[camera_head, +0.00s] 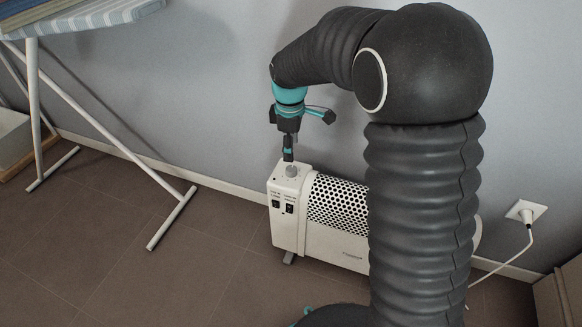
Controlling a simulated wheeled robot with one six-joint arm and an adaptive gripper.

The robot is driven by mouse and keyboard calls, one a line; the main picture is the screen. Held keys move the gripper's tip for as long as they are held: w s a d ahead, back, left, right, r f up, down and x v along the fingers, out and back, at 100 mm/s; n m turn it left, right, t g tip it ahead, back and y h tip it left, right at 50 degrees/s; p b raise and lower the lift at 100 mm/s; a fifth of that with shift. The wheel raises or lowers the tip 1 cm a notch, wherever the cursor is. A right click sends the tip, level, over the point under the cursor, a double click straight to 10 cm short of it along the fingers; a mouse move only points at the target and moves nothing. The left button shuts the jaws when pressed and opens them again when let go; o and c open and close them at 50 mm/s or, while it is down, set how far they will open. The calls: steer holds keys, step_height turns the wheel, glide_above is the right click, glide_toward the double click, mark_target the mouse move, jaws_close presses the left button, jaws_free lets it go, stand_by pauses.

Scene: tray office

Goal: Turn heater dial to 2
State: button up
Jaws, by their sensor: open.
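A white heater (336,245) stands on the floor against the wall, with a perforated black-and-white grille on its upper face. Its left end panel has two small dark switches and some small markings. A grey round dial (291,171) sits on top of that end. My gripper (288,160) points down right above the dial, its tips at or just over it. It is open, but the small gap and any contact with the dial are too small to make out. The dial's numbers and pointer cannot be read. My arm hides the heater's right part.
An ironing board (85,18) with white legs stands at the left. A light box (18,145) is at the far left edge. A wall socket (526,211) with a plugged white cable is at the right, near a brown cabinet (562,290). The tiled floor in front is clear.

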mark_target(291, 169)
steer(key=f, duration=0.8)
steer(key=shift+w+f+b, duration=0.25)
steer(key=shift+f+b, duration=0.05)
steer(key=shift+b, duration=0.1)
jaws_close()
